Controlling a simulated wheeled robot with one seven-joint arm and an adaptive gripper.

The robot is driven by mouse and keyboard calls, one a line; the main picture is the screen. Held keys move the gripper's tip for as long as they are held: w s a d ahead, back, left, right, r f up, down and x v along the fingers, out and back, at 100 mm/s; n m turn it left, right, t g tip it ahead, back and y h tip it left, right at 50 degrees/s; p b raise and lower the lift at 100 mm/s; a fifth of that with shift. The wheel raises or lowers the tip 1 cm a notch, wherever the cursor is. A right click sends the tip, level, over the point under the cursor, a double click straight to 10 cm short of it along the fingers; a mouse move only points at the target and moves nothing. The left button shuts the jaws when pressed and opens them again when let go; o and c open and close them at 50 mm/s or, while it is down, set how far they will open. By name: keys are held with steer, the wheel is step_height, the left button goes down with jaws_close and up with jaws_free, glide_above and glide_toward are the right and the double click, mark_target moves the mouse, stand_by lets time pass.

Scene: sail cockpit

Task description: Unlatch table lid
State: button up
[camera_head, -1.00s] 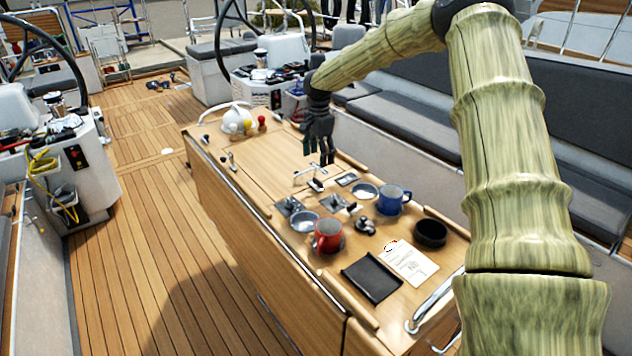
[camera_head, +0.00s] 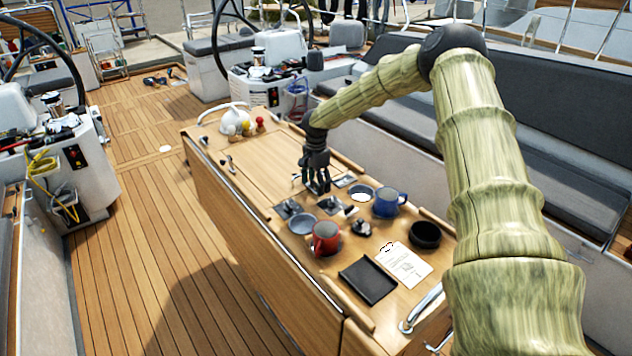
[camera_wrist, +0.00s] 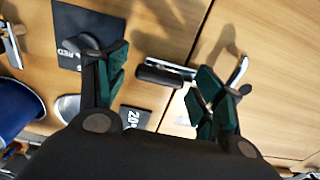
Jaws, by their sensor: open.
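The wooden table (camera_head: 240,165) stands mid-deck with a flat lid panel on top. My gripper (camera_head: 317,186) is low over the table top, pointing down, beside the small metal fittings. In the wrist view my gripper (camera_wrist: 165,88) is open. A latch with a black grip and metal end (camera_wrist: 163,73) shows between the fingers, across a seam in the wood; I cannot tell whether it is touched. A second metal lever (camera_wrist: 238,72) lies just beyond the right finger. Another fitting (camera_wrist: 12,45) is at the left edge. In the head view the gripper hides part of the latch area.
Close to the gripper on the table are a blue mug (camera_head: 388,203), a red mug (camera_head: 325,238), a black bowl (camera_head: 425,234), a black tray (camera_head: 368,280) and a paper sheet (camera_head: 403,264). A white helmet (camera_head: 233,122) is at the far end. The far lid surface is mostly clear.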

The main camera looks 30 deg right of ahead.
steer(key=shift+f, duration=0.15)
steer(key=c, duration=1)
steer(key=shift+n+b, duration=0.3)
steer(key=shift+b, duration=0.05)
steer(key=shift+n+b, duration=0.8)
steer(key=shift+n, duration=0.4)
steer(key=n+b, duration=0.1)
steer(key=n, duration=0.4)
steer(key=shift+n+b, duration=0.35)
steer(key=shift+n, duration=0.05)
steer(key=n, duration=0.4)
steer(key=shift+b, duration=0.4)
steer(key=shift+n+b, duration=0.3)
steer(key=shift+n, duration=2.2)
